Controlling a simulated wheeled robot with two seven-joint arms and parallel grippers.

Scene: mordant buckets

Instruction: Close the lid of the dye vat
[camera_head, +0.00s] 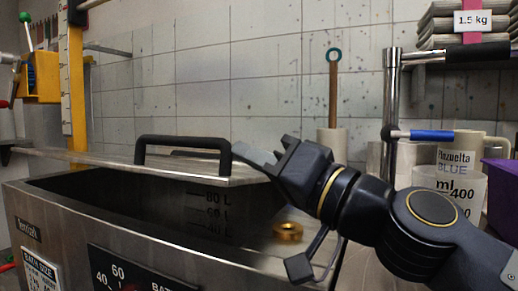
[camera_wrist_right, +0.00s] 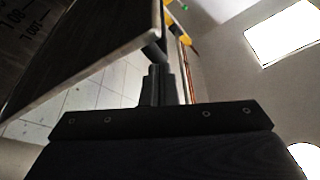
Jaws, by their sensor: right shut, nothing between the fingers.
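The steel dye vat (camera_head: 60,210) stands at the lower left in the head view, with volume marks on its dark inner wall. Its lid (camera_head: 80,158) is partly open, with a gap showing between it and the front rim. A black bar handle (camera_head: 185,141) stands on the lid. My right gripper (camera_head: 250,155) is shut and empty at the lid's right end, close to the handle's right foot; whether it touches cannot be told. In the right wrist view, the shut fingers (camera_wrist_right: 158,88) are close to the lid's edge (camera_wrist_right: 90,70). My left gripper is out of view.
A brass ring-shaped piece (camera_head: 288,231) is at the vat's right end. A metal post (camera_head: 391,95) with a blue-sleeved arm, a measuring cup (camera_head: 450,188) and a purple container (camera_head: 500,195) are on the right. A yellow post (camera_head: 76,90) stands behind the vat.

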